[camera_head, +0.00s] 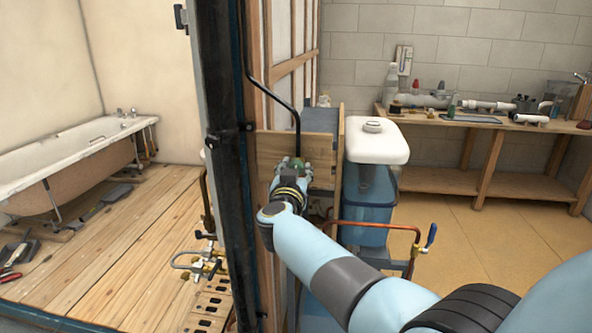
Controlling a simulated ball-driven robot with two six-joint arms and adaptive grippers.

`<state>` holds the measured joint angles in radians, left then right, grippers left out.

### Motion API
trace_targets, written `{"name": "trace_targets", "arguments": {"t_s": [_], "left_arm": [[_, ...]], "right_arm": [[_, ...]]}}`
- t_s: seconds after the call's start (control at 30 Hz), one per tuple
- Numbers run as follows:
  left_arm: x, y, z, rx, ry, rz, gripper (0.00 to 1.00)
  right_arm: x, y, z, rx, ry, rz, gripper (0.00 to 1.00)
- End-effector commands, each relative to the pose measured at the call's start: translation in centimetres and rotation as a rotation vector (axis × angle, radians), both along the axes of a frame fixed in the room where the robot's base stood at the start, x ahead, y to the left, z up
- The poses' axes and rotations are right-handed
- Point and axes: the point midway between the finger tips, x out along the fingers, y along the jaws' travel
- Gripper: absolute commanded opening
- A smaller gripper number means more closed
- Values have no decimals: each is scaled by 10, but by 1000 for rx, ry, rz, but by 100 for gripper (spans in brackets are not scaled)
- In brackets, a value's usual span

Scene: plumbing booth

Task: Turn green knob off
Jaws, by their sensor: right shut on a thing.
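My right arm reaches in from the lower right to the wooden panel beside the black post. My right gripper (290,165) is at the panel, below the end of a black pipe. It is shut on a small green thing, the green knob (296,161), of which only a little shows between the fingers. The wrist hides the rest of the knob, so how far it is turned cannot be told. My left gripper is not in view.
A black post (219,150) stands close on the left. A blue container with a white lid (375,140) is right of the gripper. A copper pipe with a blue handle (431,235) runs below. A bathtub (70,160) and a workbench (490,122) stand farther back.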

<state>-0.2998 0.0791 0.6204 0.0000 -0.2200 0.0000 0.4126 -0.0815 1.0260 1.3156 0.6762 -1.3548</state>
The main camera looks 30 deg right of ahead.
Motion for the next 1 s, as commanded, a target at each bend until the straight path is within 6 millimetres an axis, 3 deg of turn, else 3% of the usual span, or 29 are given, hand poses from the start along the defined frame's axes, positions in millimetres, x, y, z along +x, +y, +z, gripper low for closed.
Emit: {"name": "trace_targets", "arguments": {"t_s": [0.47,1.0], "left_arm": [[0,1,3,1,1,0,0],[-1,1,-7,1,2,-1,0]], "right_arm": [[0,1,-2,348,-259,0,2],[0,2,-3,758,-568,-1,2]]}}
